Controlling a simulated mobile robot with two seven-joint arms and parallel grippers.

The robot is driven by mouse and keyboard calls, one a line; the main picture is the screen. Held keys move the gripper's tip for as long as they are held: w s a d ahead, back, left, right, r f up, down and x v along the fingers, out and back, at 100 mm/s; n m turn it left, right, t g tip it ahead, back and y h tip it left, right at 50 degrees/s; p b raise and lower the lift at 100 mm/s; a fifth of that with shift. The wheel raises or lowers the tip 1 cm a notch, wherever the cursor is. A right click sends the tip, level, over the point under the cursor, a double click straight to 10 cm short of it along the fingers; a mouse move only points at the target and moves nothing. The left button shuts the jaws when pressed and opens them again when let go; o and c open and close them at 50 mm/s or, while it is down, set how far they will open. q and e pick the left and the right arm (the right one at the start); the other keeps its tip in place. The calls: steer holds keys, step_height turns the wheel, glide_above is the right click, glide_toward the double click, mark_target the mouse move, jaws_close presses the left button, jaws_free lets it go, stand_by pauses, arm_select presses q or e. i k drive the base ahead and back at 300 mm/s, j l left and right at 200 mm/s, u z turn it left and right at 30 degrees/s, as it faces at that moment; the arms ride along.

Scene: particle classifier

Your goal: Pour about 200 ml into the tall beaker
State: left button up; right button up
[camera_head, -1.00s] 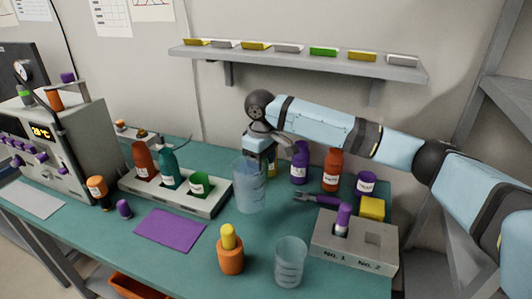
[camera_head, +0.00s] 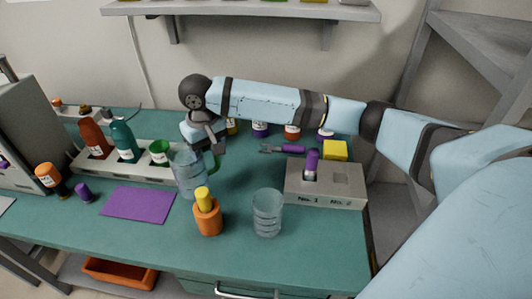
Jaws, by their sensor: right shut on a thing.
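A large clear vessel (camera_head: 187,174) is at the right end of the bottle rack. My right gripper (camera_head: 212,146) is at its right rim and upper side, shut on it. The fingertips are partly hidden, and I cannot tell whether its base touches the table. It leans little, if at all. A clear graduated beaker (camera_head: 267,214) stands upright on the table near the front, apart from the gripper. I cannot tell which of the two is the tall beaker. No liquid level is clear in either. My left gripper is not in view.
An orange bottle with a yellow cap (camera_head: 207,217) stands between the two glass vessels. A grey block (camera_head: 342,190) marked No. 1 and No. 2 is at right. A purple mat (camera_head: 137,204) and bottle rack (camera_head: 85,164) are at left. Bottles stand behind my arm.

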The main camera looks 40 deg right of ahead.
mark_target(267, 204)
steer(key=i+j+z, duration=0.15)
steer(key=j+z, duration=0.55)
steer(key=i+j+z, duration=0.2)
steer(key=j+z, duration=0.2)
steer(key=j, duration=0.1)
